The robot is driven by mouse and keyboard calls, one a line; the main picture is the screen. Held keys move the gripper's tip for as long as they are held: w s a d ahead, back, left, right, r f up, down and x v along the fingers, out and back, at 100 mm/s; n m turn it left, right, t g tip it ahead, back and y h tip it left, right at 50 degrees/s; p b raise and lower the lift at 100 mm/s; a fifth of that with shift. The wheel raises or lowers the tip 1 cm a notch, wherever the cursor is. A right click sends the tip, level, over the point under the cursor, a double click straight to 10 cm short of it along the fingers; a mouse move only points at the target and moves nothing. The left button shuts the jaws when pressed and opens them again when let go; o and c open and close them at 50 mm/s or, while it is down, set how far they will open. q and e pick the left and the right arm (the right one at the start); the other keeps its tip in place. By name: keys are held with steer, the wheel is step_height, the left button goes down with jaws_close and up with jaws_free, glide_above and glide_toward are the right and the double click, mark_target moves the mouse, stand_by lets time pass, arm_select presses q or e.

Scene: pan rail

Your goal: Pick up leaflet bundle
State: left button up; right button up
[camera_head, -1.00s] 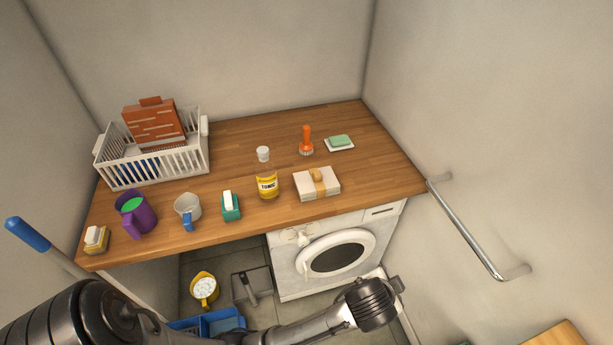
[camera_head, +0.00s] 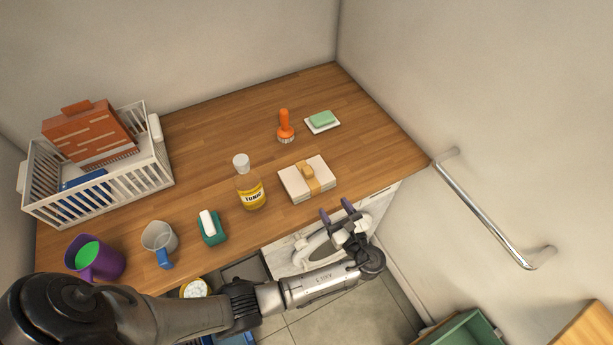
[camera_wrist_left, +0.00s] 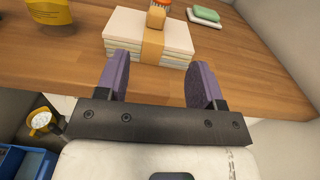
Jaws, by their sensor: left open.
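The leaflet bundle (camera_head: 293,186) is a stack of white leaflets with a tan band around it. It lies flat near the front edge of the wooden counter. In the left wrist view the bundle (camera_wrist_left: 126,30) is just beyond my fingers, with the orange brush behind it. My left gripper (camera_head: 337,211) is open and empty, in front of the counter edge and just short of the bundle. Its two purple-grey fingers (camera_wrist_left: 158,80) are apart, and the bundle lies ahead and slightly left of them. My right gripper is not in view.
A tonic bottle (camera_head: 249,188) stands left of the bundle. Behind it are an orange brush (camera_head: 285,128) and a green soap on a dish (camera_head: 322,121). A white basket (camera_head: 152,178), a purple jug (camera_head: 104,265) and a washing machine (camera_head: 292,260) are also near. A rail (camera_head: 488,215) is on the right wall.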

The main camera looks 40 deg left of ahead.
arm_select(q)
glide_toward(310, 174)
steer(key=shift+m, duration=0.3)
steer(key=x, duration=0.3)
steer(key=p+x, duration=0.1)
steer(key=shift+w+a+r, duration=0.3)
steer(key=shift+p+x, duration=0.45)
steer(key=shift+x, duration=2.2)
steer(key=shift+s+f, duration=0.15)
steer(key=c, duration=1.1)
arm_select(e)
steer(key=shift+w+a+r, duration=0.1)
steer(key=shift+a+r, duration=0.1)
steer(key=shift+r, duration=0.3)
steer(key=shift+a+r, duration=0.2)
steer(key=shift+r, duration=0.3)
